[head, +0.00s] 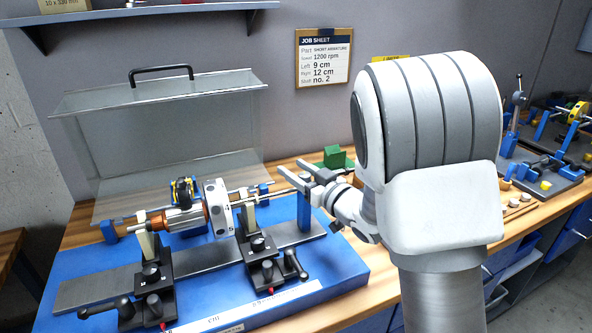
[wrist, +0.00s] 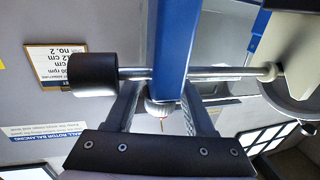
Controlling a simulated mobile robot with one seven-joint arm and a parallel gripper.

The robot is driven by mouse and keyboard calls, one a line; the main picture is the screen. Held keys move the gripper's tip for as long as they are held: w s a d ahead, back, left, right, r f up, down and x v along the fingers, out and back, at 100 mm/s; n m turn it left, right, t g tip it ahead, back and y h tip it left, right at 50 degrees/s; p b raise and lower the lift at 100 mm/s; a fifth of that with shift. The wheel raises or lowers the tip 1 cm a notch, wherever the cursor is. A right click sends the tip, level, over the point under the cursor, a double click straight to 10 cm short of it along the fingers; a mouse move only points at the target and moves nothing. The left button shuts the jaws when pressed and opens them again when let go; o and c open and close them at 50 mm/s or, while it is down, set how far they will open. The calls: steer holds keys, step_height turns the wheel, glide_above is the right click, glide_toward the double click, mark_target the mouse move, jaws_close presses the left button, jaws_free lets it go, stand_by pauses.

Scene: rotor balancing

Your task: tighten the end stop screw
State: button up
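The balancing stand carries a rotor (head: 218,207) on a horizontal shaft. A blue end-stop post (head: 304,212) stands near its right end; a blue upright also fills the middle of the wrist view (wrist: 173,45). My gripper (head: 298,168) is by the top of this post, its two fingers apart. In the wrist view a small ribbed round knob (wrist: 160,108), possibly the end stop screw, shows between the fingers, partly behind the upright. I cannot tell whether a finger touches it. A black cylinder (wrist: 92,75) on a thin rod lies to the left of the upright.
A clear guard with a black handle (head: 160,72) stands behind the rotor. Black clamp levers (head: 290,262) project at the stand's front. A green block (head: 335,158) sits behind my gripper. A job sheet (head: 323,57) hangs on the wall. More equipment stands at the right.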

jaws_close()
